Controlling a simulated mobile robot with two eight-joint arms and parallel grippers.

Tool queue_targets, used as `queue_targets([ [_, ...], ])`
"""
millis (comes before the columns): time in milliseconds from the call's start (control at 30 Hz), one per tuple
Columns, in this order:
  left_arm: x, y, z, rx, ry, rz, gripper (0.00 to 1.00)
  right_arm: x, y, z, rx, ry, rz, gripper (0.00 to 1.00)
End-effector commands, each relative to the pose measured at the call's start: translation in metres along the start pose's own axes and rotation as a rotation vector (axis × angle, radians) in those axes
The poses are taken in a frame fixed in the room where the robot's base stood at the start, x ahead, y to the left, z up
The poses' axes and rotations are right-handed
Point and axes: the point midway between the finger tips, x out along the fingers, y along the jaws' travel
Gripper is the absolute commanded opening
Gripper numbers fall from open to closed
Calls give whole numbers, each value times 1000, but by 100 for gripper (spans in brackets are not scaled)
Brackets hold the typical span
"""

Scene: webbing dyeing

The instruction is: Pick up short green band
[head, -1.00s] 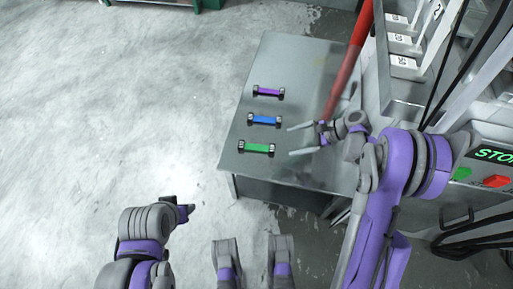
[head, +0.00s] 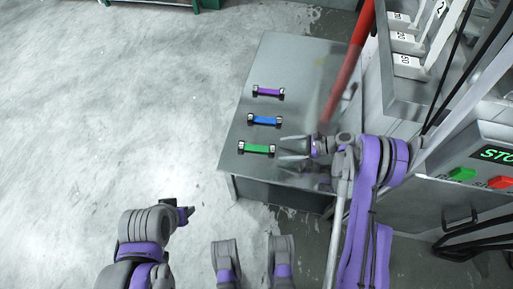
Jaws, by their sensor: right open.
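The short green band (head: 257,149) lies on the grey metal table (head: 285,60), with a dark metal end piece at each end. It is the nearest of three bands in a column. My right gripper (head: 281,149) is open and empty, just right of the green band, with its fingers pointing left towards the band's right end. I cannot tell its height above the table. My left arm shows at the bottom left, but I cannot make out its fingers clearly near its tip (head: 184,214).
A blue band (head: 264,120) and a purple band (head: 268,92) lie farther back on the table. A red pole (head: 350,68) slants up behind my right gripper. A machine with green and red buttons (head: 462,174) stands at the right. The floor at left is clear.

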Motion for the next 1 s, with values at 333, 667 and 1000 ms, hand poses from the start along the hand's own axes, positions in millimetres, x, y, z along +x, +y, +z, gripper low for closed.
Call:
queue_targets([
  [333,8,0,2,0,-3,0,50,46,-5,-2,-2,0,2,92],
  [667,8,0,2,0,-3,0,50,47,-6,-1,-1,1,0,73],
  [1000,8,0,2,0,-3,0,50,47,-6,-1,-1,1,0,12],
])
